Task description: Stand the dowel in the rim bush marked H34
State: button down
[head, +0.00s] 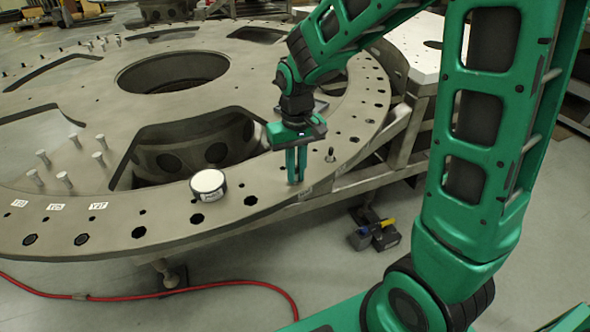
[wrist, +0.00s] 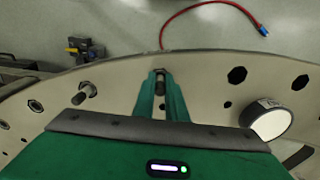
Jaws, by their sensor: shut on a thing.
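My gripper (head: 296,180) points down over the rim of the large round turret plate (head: 160,230), its fingertips close to the rim surface. In the wrist view the fingers (wrist: 160,90) are shut on a small grey dowel (wrist: 159,78), mostly hidden between them. Whether its lower end is in a hole or above one, I cannot tell. A row of rim bushes, dark holes such as this one (head: 138,232), runs along the edge. No H34 mark is readable; small pale labels near the gripper are too small to read.
A white-topped round can (head: 208,185) stands on the rim left of my gripper. A pin (head: 330,154) stands upright in the rim to its right. Several pale pegs (head: 100,158) stand at the plate's left. A red hose (head: 200,288) lies on the floor.

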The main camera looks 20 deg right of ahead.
jog(key=shift+s+f, duration=0.3)
jog(key=shift+f, duration=0.1)
jog(key=c, duration=1.8)
grip_release()
jog(key=shift+w+r, duration=0.15)
jog(key=shift+r, duration=0.1)
jog(key=shift+o, duration=0.4)
notch_tip(320, 180, up, 11)
jog(key=shift+w, duration=0.15)
jog(key=s+d+f+m, duration=0.1)
jog(key=s+d+m, duration=0.2)
jog(key=s+d, duration=0.5)
jog(key=s+d+f+m, duration=0.1)
jog(key=s+d+m, duration=0.2)
jog(key=s+d, duration=0.6)
jog(key=s, duration=0.6)
jog(key=shift+d+f, duration=0.2)
jog(key=shift+f, duration=0.2)
